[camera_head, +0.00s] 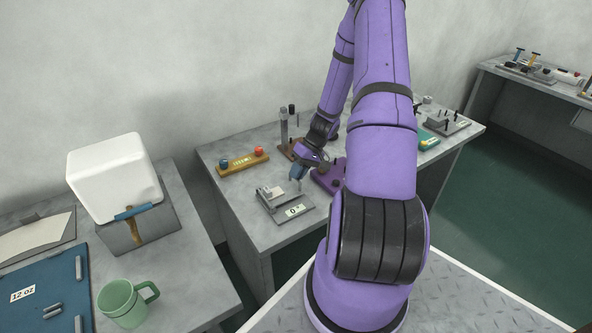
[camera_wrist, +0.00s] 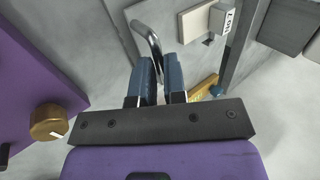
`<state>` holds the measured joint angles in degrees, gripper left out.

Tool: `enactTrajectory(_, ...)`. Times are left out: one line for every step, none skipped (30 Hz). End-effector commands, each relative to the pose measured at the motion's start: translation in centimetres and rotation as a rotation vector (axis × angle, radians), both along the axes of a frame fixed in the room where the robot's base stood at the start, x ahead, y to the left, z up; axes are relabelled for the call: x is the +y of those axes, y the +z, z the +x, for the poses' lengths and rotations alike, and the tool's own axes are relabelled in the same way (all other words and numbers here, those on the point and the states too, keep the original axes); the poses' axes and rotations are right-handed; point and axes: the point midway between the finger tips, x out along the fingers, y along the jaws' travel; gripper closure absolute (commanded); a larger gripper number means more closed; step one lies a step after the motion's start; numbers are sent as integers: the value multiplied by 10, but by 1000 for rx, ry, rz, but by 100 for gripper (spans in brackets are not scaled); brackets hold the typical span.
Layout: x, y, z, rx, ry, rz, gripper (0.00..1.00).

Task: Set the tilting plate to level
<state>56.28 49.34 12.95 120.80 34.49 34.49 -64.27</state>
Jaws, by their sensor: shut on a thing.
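The tilting plate device (camera_head: 270,192), grey with a light block on top and a label reading about 0°, sits on the middle table. In the wrist view its grey surface (camera_wrist: 185,55) and a pale block (camera_wrist: 198,22) show from close up; I cannot tell its exact tilt. A bent metal rod (camera_wrist: 147,36) rises from it. My gripper (camera_head: 298,174) is at the device's back right. In the wrist view my gripper's blue fingers (camera_wrist: 159,66) are shut on the rod's end, which is partly hidden between them.
A purple box (camera_head: 328,178) with a brass knob (camera_wrist: 48,121) stands close to the right. A yellow button bar (camera_head: 243,162) lies behind. A brown stand with posts (camera_head: 290,147) is at the back. A green mug (camera_head: 122,302) and white block (camera_head: 112,175) are on the left table.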

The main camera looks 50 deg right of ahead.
Motion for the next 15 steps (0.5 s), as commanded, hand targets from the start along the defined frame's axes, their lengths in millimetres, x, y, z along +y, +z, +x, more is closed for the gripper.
enactTrajectory(0,-1,-1,-1,0,8,100)
enactTrajectory(0,-2,-1,-2,1,11,100)
enactTrajectory(0,-2,-1,-2,1,12,100)
enactTrajectory(0,-2,-1,-2,1,13,100)
enactTrajectory(0,-2,-1,-2,1,12,100)
enactTrajectory(0,-2,-1,-2,1,12,100)
enactTrajectory(0,-2,-1,-2,1,12,100)
enactTrajectory(0,-2,-1,-2,1,11,100)
enactTrajectory(0,-2,-1,-2,1,11,100)
enactTrajectory(0,-2,-1,-2,1,11,100)
enactTrajectory(0,-2,-1,-2,1,11,86)
enactTrajectory(0,-2,-1,-2,1,11,77)
enactTrajectory(0,-2,-1,-2,1,11,70)
enactTrajectory(0,-2,-1,-2,1,10,63)
enactTrajectory(0,-2,-1,-2,1,10,62)
